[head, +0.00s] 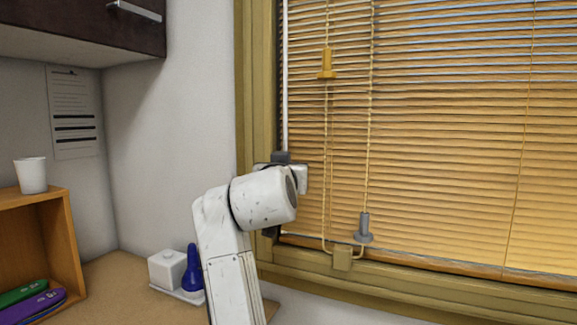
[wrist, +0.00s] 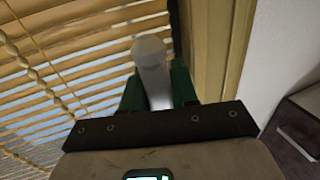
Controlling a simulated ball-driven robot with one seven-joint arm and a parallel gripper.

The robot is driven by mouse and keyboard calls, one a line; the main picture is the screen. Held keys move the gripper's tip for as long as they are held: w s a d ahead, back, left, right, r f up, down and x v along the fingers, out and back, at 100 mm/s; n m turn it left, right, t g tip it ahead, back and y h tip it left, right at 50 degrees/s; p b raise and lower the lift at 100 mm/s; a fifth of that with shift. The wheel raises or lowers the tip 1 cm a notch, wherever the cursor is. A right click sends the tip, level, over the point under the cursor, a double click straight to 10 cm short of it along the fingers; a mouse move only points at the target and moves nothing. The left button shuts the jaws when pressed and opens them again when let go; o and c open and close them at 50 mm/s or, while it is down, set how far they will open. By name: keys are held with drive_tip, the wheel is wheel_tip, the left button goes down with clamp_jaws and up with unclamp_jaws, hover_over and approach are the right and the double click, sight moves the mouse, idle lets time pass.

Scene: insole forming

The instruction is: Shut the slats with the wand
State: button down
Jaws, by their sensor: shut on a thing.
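The wand, a thin white rod (head: 285,80), hangs upright along the left edge of the blind in the head view. In the wrist view the wand (wrist: 151,58) shows as a pale, rounded rod between the green fingers. My gripper (wrist: 157,90) is shut on it. In the head view my gripper (head: 283,160) is at the wand's lower part, mostly hidden behind my white wrist. The wooden slats (head: 440,130) are tilted, with bright gaps between them in the wrist view (wrist: 90,75).
Two cords hang right of the wand, with an orange tassel (head: 327,64) and a grey tassel (head: 363,228). The yellow window frame (head: 247,90) is close beside my gripper. A blue bottle-shaped thing (head: 192,270) and white box (head: 166,268) stand on the counter below.

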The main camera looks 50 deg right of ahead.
drive_tip(key=shift+w+a+r+n+t+y+p, duration=0.1)
drive_tip(key=shift+w+r+n+t+y+p, duration=0.05)
drive_tip(key=shift+n+t+y+p, duration=0.95)
drive_tip(key=shift+n+t+y, duration=0.3)
drive_tip(key=shift+t+y, duration=0.1)
drive_tip(key=shift+t, duration=0.1)
drive_tip(key=c, duration=1)
unclamp_jaws()
drive_tip(key=shift+o, duration=0.2)
drive_tip(key=shift+a, duration=0.1)
drive_tip(key=shift+w+a, duration=0.1)
drive_tip(key=shift+w, duration=0.05)
drive_tip(key=shift+b, duration=0.3)
